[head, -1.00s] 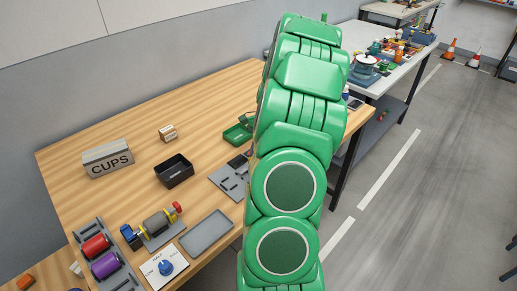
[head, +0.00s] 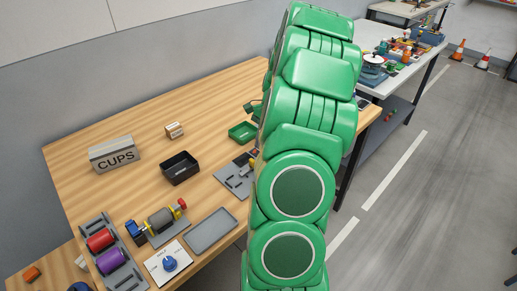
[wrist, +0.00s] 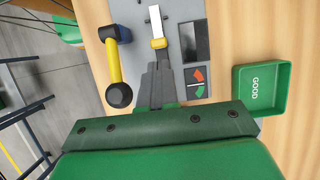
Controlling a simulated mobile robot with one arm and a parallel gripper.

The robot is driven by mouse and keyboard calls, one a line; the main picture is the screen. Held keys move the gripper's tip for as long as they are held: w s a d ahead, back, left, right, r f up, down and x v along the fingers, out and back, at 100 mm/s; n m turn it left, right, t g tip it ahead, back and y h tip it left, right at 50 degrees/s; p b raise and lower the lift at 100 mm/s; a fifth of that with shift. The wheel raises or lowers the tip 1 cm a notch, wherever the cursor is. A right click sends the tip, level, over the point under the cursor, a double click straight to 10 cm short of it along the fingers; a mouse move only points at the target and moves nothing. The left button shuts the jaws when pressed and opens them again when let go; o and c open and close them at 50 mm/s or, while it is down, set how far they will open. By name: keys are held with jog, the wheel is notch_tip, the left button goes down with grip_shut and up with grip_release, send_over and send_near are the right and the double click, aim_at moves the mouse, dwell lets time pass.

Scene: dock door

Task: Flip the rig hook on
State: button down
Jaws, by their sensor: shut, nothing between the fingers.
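The rig is a grey plate (wrist: 190,15) on the wooden table, seen in the wrist view and partly behind my arm in the head view (head: 236,178). On it are a yellow lever (wrist: 113,62) with a black ball knob, and a pale metal bar (wrist: 155,22) with a yellow band. I cannot tell for sure which part is the hook. A red and green dial (wrist: 196,82) and a dark panel (wrist: 195,42) sit beside the bar. My gripper (wrist: 158,68) is shut and empty, its tips over the plate close to the yellow band; contact cannot be told.
A green tray marked GOOD (wrist: 261,88) lies right of the rig in the wrist view. In the head view are a black bin (head: 180,168), a CUPS box (head: 115,153), a motor assembly (head: 160,220) and a grey tray (head: 212,232). A second bench (head: 375,40) stands behind.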

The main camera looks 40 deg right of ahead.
jog(key=v, duration=0.6)
dwell(0.4)
jog(key=s+a+r+n+g+h, duration=0.1)
jog(key=s+a+r+n, duration=0.15)
jog(key=a, duration=0.65)
jog(key=s+a+r+n, duration=0.1)
jog(key=a+r+n, duration=0.25)
jog(key=a, duration=0.45)
jog(key=s+a+r+n+g+h, duration=0.1)
jog(key=s+a+r+n, duration=0.15)
jog(key=a, duration=0.65)
jog(key=s+a+n+h, duration=0.1)
jog(key=s+a+n, duration=0.3)
jog(key=s, duration=0.5)
jog(key=s+a+f+n+h, duration=0.1)
jog(key=s+a+n, duration=0.4)
jog(key=s+a, duration=0.3)
jog(key=shift+s, duration=0.75)
